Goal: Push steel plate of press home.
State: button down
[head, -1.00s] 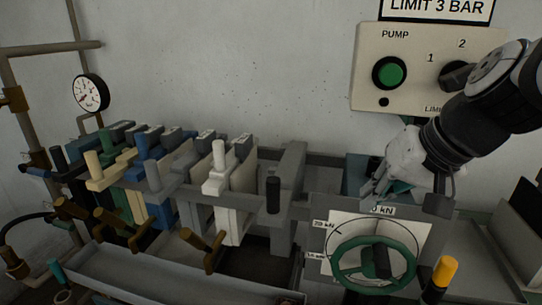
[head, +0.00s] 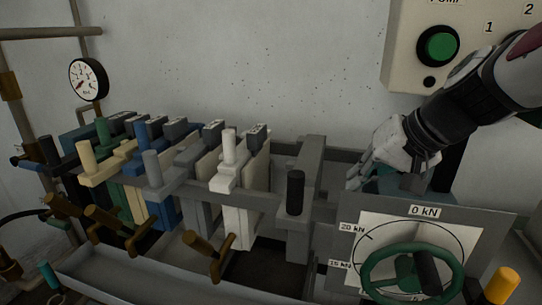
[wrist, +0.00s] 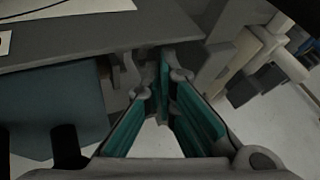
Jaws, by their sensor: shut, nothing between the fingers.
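The press is a row of upright plates on a rail, in the head view. The grey steel plate (head: 306,200) stands at the right end of the row, with a black upright handle (head: 295,192) at its front. A gap separates it from the white plate (head: 240,200) to its left. My gripper (head: 354,183) is to the right of the steel plate, behind the dial panel, and apart from it. In the wrist view my gripper (wrist: 163,75) has its fingertips close together with nothing between them. The fingertips are partly blurred against grey surfaces there.
A dial panel (head: 345,215) with a green handwheel (head: 372,280) stands front right. A long tray (head: 150,284) runs below the plates. Brown valve handles (head: 207,250) stick out in front.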

jog(key=b+x, duration=0.1)
jog(key=x, duration=0.9)
jog(key=shift+f+b, duration=0.25)
jog(key=shift+b, duration=0.1)
jog(key=shift+w, duration=0.1)
jog(key=w+a+p, duration=0.2)
jog(key=a, duration=0.5)
jog(key=w+a+p, duration=0.2)
jog(key=a+p, duration=0.1)
jog(key=a, duration=0.4)
jog(key=shift+w, duration=0.3)
jog(key=shift+r, duration=0.1)
